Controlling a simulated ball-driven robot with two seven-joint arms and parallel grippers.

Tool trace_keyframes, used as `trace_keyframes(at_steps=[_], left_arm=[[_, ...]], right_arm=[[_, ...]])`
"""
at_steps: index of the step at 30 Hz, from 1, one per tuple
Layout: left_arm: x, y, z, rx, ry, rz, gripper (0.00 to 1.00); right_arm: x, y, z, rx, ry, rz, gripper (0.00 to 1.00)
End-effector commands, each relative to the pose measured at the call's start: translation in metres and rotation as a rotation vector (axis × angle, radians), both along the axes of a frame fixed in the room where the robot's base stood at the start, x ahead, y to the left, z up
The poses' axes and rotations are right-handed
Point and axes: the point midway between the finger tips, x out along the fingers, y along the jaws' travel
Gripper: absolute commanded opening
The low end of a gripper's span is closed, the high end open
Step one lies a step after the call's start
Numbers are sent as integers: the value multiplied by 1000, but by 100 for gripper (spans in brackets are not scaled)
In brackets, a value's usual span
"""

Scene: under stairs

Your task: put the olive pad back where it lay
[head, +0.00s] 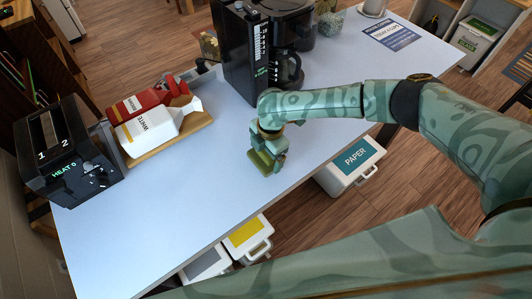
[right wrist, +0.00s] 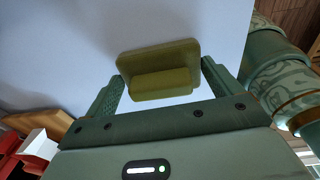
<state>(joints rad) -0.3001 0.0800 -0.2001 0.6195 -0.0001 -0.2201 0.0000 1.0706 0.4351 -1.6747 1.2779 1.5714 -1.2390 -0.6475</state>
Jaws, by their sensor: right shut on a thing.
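The olive pad (head: 260,163) is a flat plate with a raised block on one face. It also shows in the right wrist view (right wrist: 158,57), with the block between the two fingers. My right gripper (head: 269,155) is shut on the pad, over the middle of the pale table (head: 200,215). The pad is at or just above the tabletop; I cannot tell whether it touches. My left gripper is not in view.
A black toaster (head: 68,155) stands at the left, beside a wooden board (head: 160,150) with red and white cartons. A black coffee machine (head: 245,50) stands behind my right gripper. A printed sheet (head: 391,37) lies at the back right. The table's middle and front are clear.

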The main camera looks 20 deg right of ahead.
Motion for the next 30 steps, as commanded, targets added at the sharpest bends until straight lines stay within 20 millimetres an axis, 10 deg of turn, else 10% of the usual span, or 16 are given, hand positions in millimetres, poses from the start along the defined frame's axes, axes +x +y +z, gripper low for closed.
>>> trace_keyframes(at_steps=[2, 3, 14, 30], left_arm=[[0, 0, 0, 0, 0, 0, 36], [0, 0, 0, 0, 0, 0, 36], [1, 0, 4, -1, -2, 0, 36], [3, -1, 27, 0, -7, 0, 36]], right_arm=[[-2, 0, -2, 0, 4, 0, 65], [-2, 0, -2, -1, 5, 0, 100], [-1, -1, 10, 0, 3, 0, 100], [-3, -11, 114, -1, 3, 0, 100]])
